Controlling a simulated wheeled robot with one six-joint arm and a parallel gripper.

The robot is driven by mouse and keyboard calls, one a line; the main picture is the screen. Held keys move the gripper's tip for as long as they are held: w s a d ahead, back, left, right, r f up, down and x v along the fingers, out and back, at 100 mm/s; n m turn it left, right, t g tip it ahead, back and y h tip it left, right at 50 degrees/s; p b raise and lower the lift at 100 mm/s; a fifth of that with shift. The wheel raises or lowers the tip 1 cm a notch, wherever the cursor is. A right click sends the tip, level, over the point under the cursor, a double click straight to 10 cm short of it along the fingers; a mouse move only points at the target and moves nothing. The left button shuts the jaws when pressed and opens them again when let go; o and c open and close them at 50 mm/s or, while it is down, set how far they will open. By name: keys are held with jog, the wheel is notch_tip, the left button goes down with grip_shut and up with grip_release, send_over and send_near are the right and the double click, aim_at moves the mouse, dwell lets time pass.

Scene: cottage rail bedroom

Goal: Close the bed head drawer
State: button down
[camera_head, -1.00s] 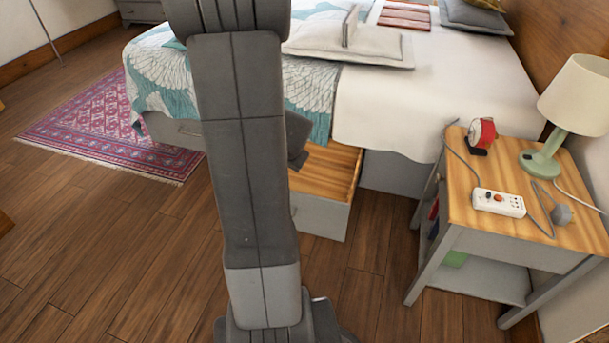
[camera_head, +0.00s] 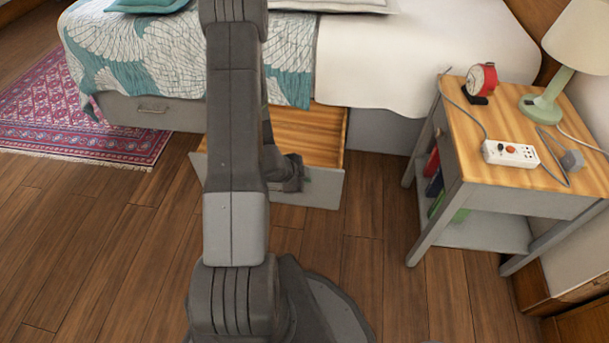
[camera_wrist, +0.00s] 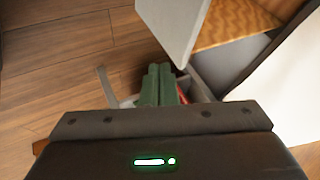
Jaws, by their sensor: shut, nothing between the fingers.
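The bed head drawer (camera_head: 325,187) is pulled out from under the bed near the nightstand. It has a grey front and a bare wooden inside; my arm hides its middle in the head view. In the wrist view, its grey front panel (camera_wrist: 172,25) and wooden inside (camera_wrist: 235,22) show at the top. My gripper (camera_head: 306,176) appears just in front of the right half of the drawer front, mostly hidden by my wrist. Its green fingers (camera_wrist: 158,84) are together and empty in the wrist view, below the panel. I cannot tell whether they touch it.
The nightstand (camera_head: 470,205) stands right of the drawer, bearing a red clock (camera_head: 481,79), a lamp (camera_head: 545,103) and a power strip (camera_head: 511,153). Another closed bed drawer (camera_head: 153,109) is at left. A pink rug (camera_head: 75,110) lies left. Wooden floor (camera_head: 110,245) is clear in front.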

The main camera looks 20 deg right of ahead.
aim_at(324, 175)
jog(key=shift+w+d+f+b, duration=0.35)
jog(key=shift+w+d+f, duration=0.45)
jog(key=shift+d+f, duration=0.35)
jog(key=shift+w+d+f+b, duration=0.35)
jog(key=shift+w+d+f, duration=0.5)
jog(key=shift+d+f, duration=0.25)
jog(key=shift+w+d+f+b, duration=0.35)
jog(key=shift+w+d+f, duration=0.45)
jog(key=shift+d+f, duration=0.3)
jog(key=shift+d+r, duration=0.1)
jog(key=shift+r, duration=0.05)
